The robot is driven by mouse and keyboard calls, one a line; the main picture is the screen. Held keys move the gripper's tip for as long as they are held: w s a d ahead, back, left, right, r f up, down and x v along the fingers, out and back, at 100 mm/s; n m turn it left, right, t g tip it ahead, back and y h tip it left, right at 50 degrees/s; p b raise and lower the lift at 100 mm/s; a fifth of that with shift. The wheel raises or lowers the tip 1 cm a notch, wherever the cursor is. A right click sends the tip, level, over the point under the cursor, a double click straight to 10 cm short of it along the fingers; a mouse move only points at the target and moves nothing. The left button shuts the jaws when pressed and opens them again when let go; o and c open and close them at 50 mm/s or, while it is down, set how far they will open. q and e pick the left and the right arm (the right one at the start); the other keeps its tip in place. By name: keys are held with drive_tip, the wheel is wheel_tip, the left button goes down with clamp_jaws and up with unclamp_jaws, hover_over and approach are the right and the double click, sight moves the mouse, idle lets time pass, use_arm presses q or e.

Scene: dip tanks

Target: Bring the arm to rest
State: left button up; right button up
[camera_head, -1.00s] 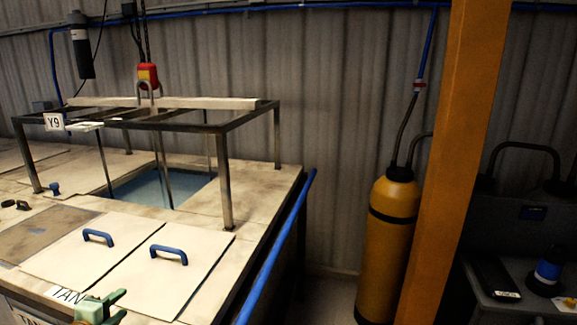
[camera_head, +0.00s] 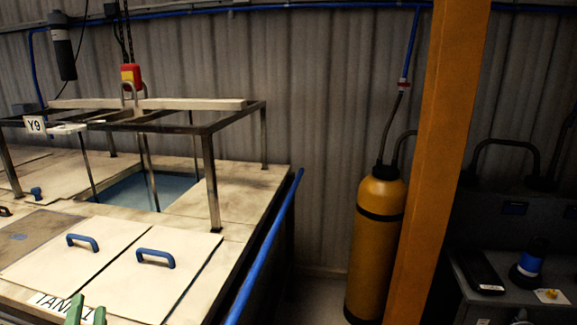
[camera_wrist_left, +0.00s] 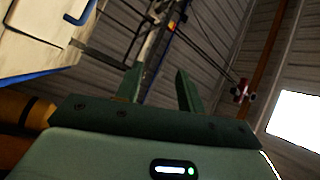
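My left gripper (camera_head: 88,308) shows at the bottom left of the head view, cut off by the lower edge. Its two green fingers stand apart in front of the tank's front edge. In the left wrist view the left gripper (camera_wrist_left: 158,78) is also open, with nothing seen between the fingers. My right gripper is not recognisable in either view. The tank top (camera_head: 247,185) has two pale lids (camera_head: 95,265) with blue handles and an opening showing blue liquid (camera_head: 135,192).
A metal frame (camera_head: 212,180) with a tag "Y9" (camera_head: 35,125) stands over the tank, beneath a red hoist block (camera_head: 131,74). A blue pipe (camera_head: 265,245) runs along the tank's right edge. A yellow cylinder (camera_head: 375,255) and an orange post (camera_head: 432,170) stand right of it.

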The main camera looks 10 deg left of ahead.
use_arm(q)
drive_tip(key=s+d+f+g+h, duration=0.6)
drive_tip(key=s+d+f+g, duration=0.5)
drive_tip(key=s+f, duration=0.3)
drive_tip(key=d+f+g+h+b, duration=0.1)
drive_tip(key=d+f+b, duration=0.15)
drive_tip(key=f, duration=1.25)
drive_tip(key=d+f+g+h+b, duration=0.1)
drive_tip(key=f+h+b, duration=0.15)
drive_tip(key=f, duration=1.35)
drive_tip(key=s+f+n+g+b, duration=0.2)
drive_tip(key=s+f+b, duration=0.4)
drive_tip(key=s+f, duration=1.4)
wheel_tip(320, 180, down, 4)
drive_tip(key=shift+s+d+r+n+g+h+b, duration=0.1)
drive_tip(key=shift+s+d+n+g+h+b, duration=0.1)
drive_tip(key=shift+s+n+g+h+b, duration=0.4)
drive_tip(key=shift+w, duration=0.2)
